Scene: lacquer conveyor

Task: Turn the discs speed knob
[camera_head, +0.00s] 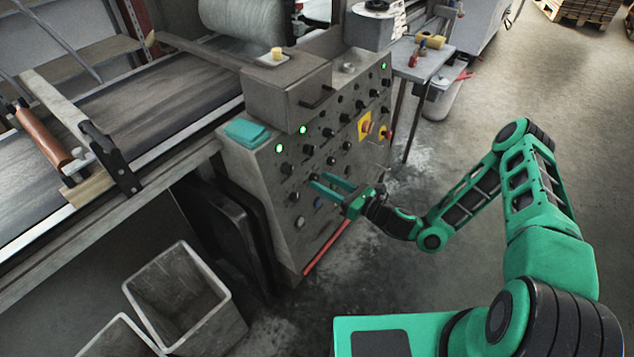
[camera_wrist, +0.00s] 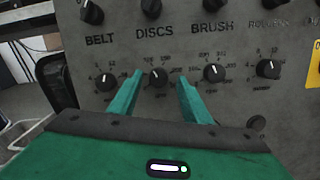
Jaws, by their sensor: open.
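The discs speed knob (camera_wrist: 157,78) is a round black knob with a white pointer line, on the lower row below the DISCS label (camera_wrist: 154,32) in the wrist view. Its pointer leans up and to the left, and a printed scale surrounds it. My gripper (camera_head: 319,182) is open, with its two green fingers pointing at the grey control panel (camera_head: 318,238). In the wrist view, one finger is left of the discs knob and the other is right of it. I cannot tell whether either finger touches the knob. In the head view, my gripper partly covers this knob area.
The neighbouring belt knob (camera_wrist: 105,81) and brush knob (camera_wrist: 214,73) sit close on either side. A red emergency button (camera_head: 366,126) on yellow is further right. Bins (camera_head: 186,295) stand below left, and a side table (camera_head: 424,64) stands behind the panel.

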